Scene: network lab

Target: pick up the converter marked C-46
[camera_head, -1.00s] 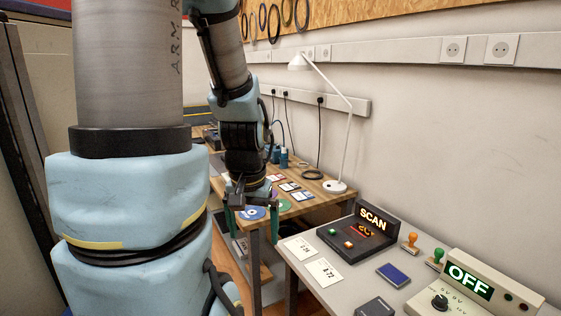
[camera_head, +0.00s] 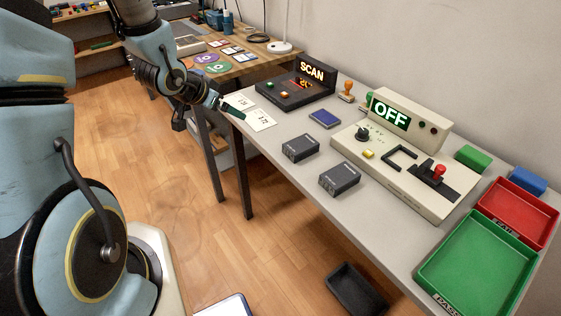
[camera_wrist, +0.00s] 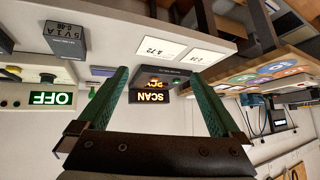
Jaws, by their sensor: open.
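Two dark grey box-shaped converters lie on the grey table in the head view: one nearer the paper cards (camera_head: 300,147), one further right (camera_head: 339,180). Their labels are too small to read there. In the wrist view, which is upside down, one converter (camera_wrist: 65,36) shows at the upper left; its label seems to read 5V 1A, C-46. It looks like the one nearer the cards, but I cannot be certain. My gripper (camera_head: 224,106) is at the table's left end by the cards, apart from both converters. In the wrist view its green fingers (camera_wrist: 154,78) are apart and empty.
Two paper cards (camera_head: 262,121), a SCAN unit (camera_head: 292,92), a blue pad (camera_head: 325,119) and an OFF tester (camera_head: 400,170) stand on the table. Green (camera_head: 440,290) and red (camera_head: 500,235) trays are at the right. A black bin (camera_head: 355,292) is on the floor.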

